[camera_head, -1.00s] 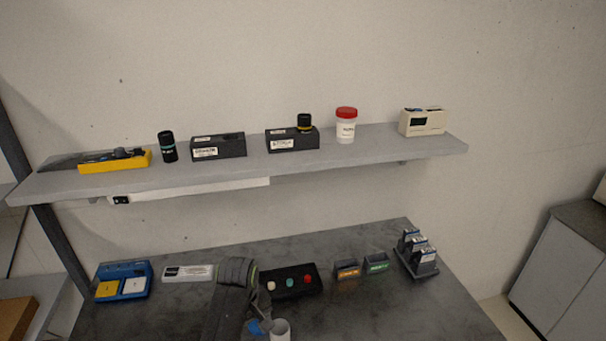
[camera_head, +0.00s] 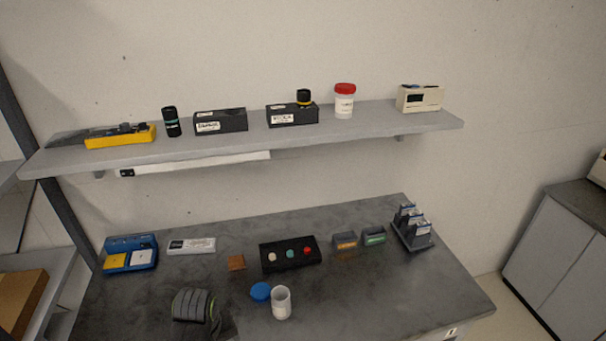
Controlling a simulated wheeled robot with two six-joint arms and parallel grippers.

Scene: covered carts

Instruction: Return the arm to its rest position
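One arm of mine (camera_head: 194,306) shows as a dark ribbed link at the bottom of the head view, left of a white cup (camera_head: 281,303). I cannot tell from this view which arm it is. Its gripper is not visible. No other arm or gripper of mine shows. The white cup stands upright on the dark bench (camera_head: 370,290), and a round blue lid (camera_head: 260,291) lies beside it at its upper left.
On the bench are a blue device (camera_head: 130,253), a white box (camera_head: 191,246), a brown square (camera_head: 236,263), a black button box (camera_head: 290,255), small labelled bins (camera_head: 345,241) and a rack (camera_head: 412,228). A grey shelf (camera_head: 360,129) hangs above. The bench's front right is clear.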

